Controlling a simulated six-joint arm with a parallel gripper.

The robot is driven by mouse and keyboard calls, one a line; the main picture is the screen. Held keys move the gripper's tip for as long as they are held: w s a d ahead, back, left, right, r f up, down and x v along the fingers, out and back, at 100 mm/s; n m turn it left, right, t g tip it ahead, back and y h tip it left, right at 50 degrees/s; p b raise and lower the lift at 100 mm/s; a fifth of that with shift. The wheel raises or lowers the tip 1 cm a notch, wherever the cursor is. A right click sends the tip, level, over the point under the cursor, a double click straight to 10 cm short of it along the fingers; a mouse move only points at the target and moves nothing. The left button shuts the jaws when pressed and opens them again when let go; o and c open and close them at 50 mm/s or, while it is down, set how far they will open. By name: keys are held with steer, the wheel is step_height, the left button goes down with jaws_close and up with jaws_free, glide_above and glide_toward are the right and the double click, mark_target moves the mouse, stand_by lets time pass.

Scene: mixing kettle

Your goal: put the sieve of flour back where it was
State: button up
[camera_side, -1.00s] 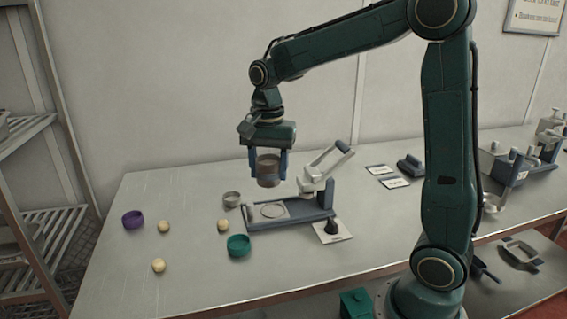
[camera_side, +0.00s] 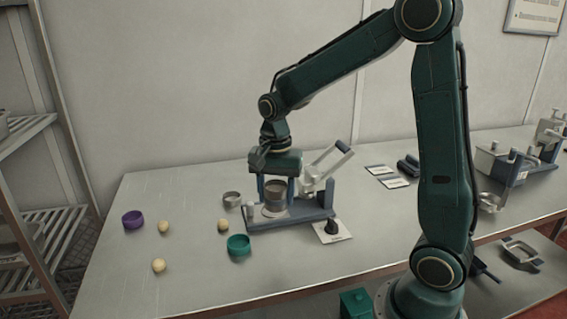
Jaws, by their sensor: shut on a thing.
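My gripper (camera_side: 275,194) points straight down and is shut on the sieve (camera_side: 275,197), a grey-brown metal cylinder. One finger shows on each side of it. The sieve is upright, low over the round ring of the blue-grey stand (camera_side: 307,217). I cannot tell whether its bottom touches the ring. The flour inside is hidden by the gripper.
A small grey metal ring (camera_side: 232,199) and a teal bowl (camera_side: 238,245) lie left of the stand. A card (camera_side: 332,231) with a dark knob lies right. The table's left front is mostly clear.

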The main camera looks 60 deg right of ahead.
glide_above(277, 246)
step_height(277, 246, down, 8)
steer(key=shift+r, duration=0.1)
steer(key=shift+f, duration=2.15)
steer(key=shift+f, duration=0.15)
steer(key=o, duration=1)
step_height(277, 246, up, 12)
steer(key=shift+f, duration=0.15)
steer(key=shift+r, duration=0.35)
